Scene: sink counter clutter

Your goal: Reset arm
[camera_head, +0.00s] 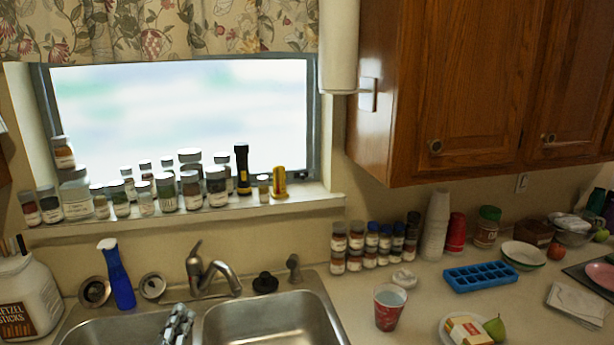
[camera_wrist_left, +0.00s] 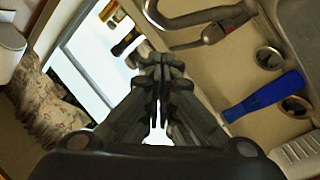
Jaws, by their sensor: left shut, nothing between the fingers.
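My left gripper (camera_head: 178,325) shows at the bottom of the head view, over the divider between the two sink basins. In the left wrist view my left gripper (camera_wrist_left: 160,88) has its fingers together with nothing between them. The faucet (camera_head: 208,274) stands behind it at the sink's back edge and also shows in the left wrist view (camera_wrist_left: 200,18). The fingers look apart from the faucet. My right gripper is not in view.
A blue spray bottle (camera_head: 117,275) stands left of the faucet, near a pretzel tub (camera_head: 28,297). Several jars line the windowsill (camera_head: 240,210). A red cup (camera_head: 389,307), blue ice tray (camera_head: 486,276) and plate (camera_head: 447,330) occupy the right counter. The right basin (camera_head: 270,320) looks empty.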

